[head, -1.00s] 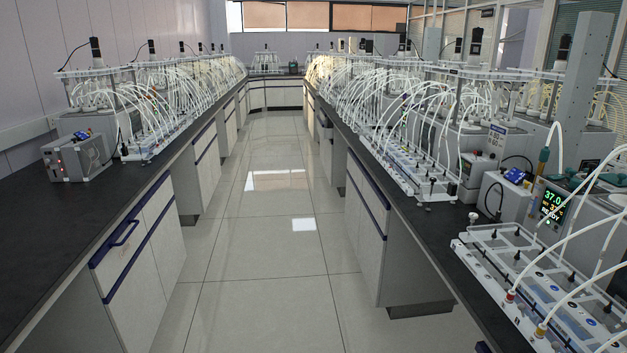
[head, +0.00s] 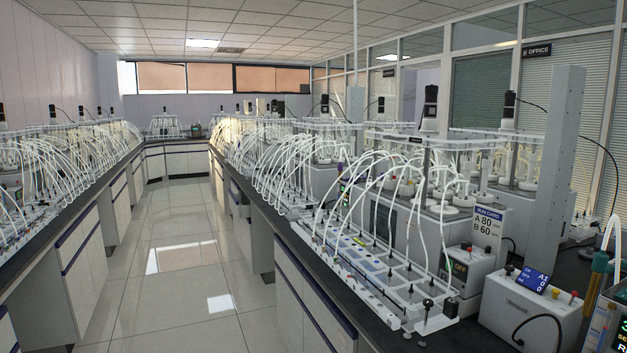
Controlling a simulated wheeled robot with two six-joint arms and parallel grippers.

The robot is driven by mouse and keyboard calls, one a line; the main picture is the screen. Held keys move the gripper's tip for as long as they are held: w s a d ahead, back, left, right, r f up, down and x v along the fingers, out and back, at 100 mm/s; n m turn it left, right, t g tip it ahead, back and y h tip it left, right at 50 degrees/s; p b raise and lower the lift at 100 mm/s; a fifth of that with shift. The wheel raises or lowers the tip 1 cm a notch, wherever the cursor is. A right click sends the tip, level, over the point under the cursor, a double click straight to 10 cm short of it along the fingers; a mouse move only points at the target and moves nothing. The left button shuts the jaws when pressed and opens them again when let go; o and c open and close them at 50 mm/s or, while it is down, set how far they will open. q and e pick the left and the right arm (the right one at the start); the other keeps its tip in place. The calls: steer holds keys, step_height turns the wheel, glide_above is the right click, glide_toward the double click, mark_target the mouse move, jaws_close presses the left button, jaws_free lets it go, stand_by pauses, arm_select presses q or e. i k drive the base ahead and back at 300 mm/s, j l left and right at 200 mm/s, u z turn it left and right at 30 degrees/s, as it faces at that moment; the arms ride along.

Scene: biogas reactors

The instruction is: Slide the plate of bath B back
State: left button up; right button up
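Neither of my grippers is in view. On the right bench stands a grey water bath (head: 405,228) with a white top plate (head: 450,144) above it and bottles under the plate. Dark motors stand on top. A run card (head: 487,228) beside it reads A 80 and B 60. I see no label that tells which bath is B. A white tube rack (head: 365,272) lies along the bench front, with white tubes arching to the bath. A small control box (head: 470,268) with a lit display sits by the card.
A white box with a blue display (head: 533,300) stands at the right front. A grey column (head: 558,180) rises behind it. Another device (head: 605,325) is cut off at the right edge. The tiled aisle (head: 175,260) between the benches is clear.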

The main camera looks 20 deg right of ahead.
mark_target(428, 132)
steer(key=i+z, duration=0.15)
steer(key=i, duration=0.35)
steer(key=i+j+z, duration=0.1)
steer(key=i, duration=0.45)
steer(key=i+j+z, duration=0.15)
steer(key=i, duration=0.35)
